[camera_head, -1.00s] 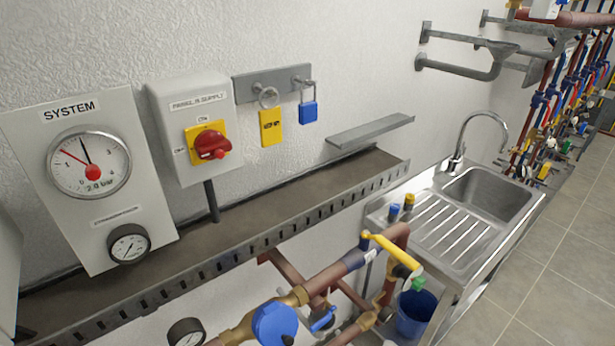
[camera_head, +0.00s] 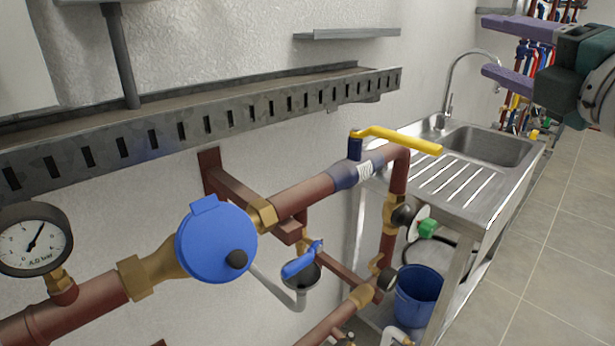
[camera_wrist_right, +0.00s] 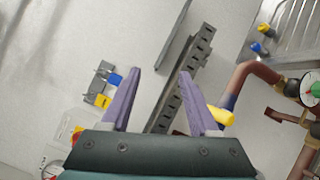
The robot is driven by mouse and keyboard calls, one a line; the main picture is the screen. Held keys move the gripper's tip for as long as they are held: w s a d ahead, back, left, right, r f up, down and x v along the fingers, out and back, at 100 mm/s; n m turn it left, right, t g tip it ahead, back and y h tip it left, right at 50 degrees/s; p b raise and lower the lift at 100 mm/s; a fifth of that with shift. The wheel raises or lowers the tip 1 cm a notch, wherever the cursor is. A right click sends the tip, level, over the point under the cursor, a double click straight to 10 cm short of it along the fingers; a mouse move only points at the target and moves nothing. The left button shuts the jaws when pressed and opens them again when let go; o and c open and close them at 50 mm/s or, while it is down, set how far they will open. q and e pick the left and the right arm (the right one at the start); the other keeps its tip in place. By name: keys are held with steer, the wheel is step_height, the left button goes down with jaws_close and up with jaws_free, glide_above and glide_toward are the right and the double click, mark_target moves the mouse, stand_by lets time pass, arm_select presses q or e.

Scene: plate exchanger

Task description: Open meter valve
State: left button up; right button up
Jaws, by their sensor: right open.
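A blue round meter (camera_head: 212,248) sits on the copper pipe at the lower middle of the head view. To its right, a valve with a long yellow lever (camera_head: 405,141) sits on the same pipe line; the lever points right, beside the sink. The yellow lever also shows in the wrist view (camera_wrist_right: 221,116), partly behind a finger. A small valve with a blue lever (camera_head: 302,260) is below the pipe. My right gripper (camera_head: 484,46) is open and empty, at the upper right, with purple fingers; its fingers also show in the wrist view (camera_wrist_right: 161,73). My left gripper is out of view.
A slotted metal cable tray (camera_head: 190,126) runs along the wall above the pipe. A steel sink (camera_head: 490,146) stands at the right, with a blue bucket (camera_head: 415,297) under it. A pressure gauge (camera_head: 33,240) is at the left. Open floor lies at the right.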

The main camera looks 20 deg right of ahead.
step_height(320, 180, down, 8)
steer(key=w+a+n+y+b, duration=0.1)
steer(key=w+n+y+b, duration=0.1)
steer(key=n+y+b, duration=0.65)
steer(key=n+g+b, duration=0.2)
steer(key=n+b, duration=0.9)
glide_toward(397, 132)
steer(key=shift+f, duration=0.35)
steer(key=shift+w+a+r+p, duration=0.1)
steer(key=shift+w+r+p, duration=0.1)
steer(key=shift+w+p, duration=0.2)
steer(key=p+x, duration=0.2)
steer(key=x, duration=0.6)
steer(key=shift+f, duration=0.15)
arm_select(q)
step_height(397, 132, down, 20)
arm_select(e)
steer(key=shift+w+a+f, duration=0.1)
steer(key=shift+w+a, duration=0.25)
steer(key=shift+w, duration=0.15)
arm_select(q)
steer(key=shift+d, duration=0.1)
arm_select(e)
steer(key=shift+c, duration=0.3)
steer(key=c, duration=0.4)
jaws_close()
